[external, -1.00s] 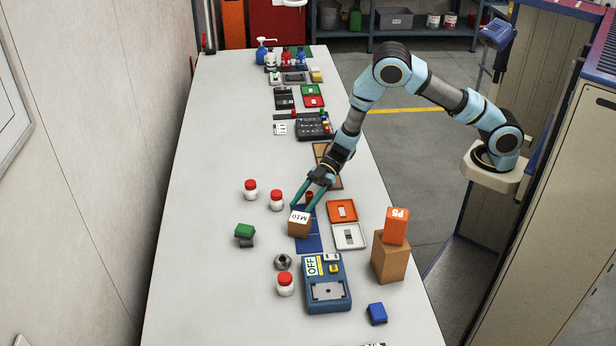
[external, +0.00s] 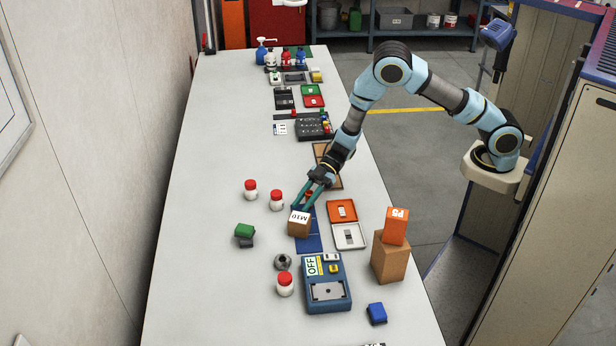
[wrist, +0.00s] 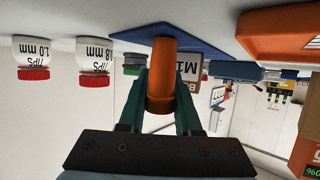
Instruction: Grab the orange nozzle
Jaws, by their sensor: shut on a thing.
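The orange nozzle (wrist: 161,75) is between the two green fingers of my gripper (wrist: 160,90) in the wrist view. It stands on or just above the blue mat (wrist: 190,43); I cannot tell which. In the external view my gripper (external: 306,196) reaches down to the mat (external: 308,243), behind the cardboard box marked M10 (external: 299,228). Only a small orange-red bit of the nozzle (external: 309,193) shows there, between the fingers. The fingers are shut on the nozzle.
Two red-capped jars (external: 276,200) (external: 250,189) stand left of the gripper. An open orange case (external: 342,204) lies to the right. A blue device marked OFF (external: 325,292) and a brown box with an orange box (external: 396,226) on it stand nearer. The left of the table is clear.

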